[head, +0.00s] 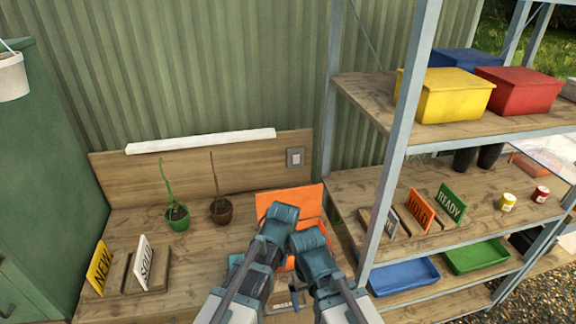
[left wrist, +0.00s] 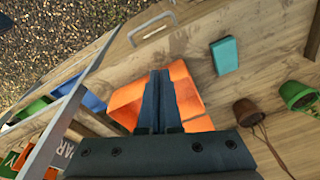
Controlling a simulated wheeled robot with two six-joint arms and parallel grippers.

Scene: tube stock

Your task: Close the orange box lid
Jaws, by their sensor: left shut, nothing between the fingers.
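The orange box (head: 289,264) stands on the bench, mostly hidden behind my arms in the head view. Its orange lid (head: 300,197) is raised at the back, tilted up near the wooden backboard. In the left wrist view the orange box (left wrist: 124,100) shows on both sides of my fingers. My left gripper (left wrist: 160,74) is shut and empty, with its fingers over the box; whether they touch it I cannot tell. In the head view my left gripper (head: 280,213) is in front of the lid. My right gripper (head: 309,240) is beside it, its fingers hidden.
A teal block (left wrist: 225,55) lies on the bench beside the box. Two potted plants (head: 178,216) and sign holders (head: 145,264) stand to the left. A metal shelf (head: 394,150) with coloured bins rises close on the right.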

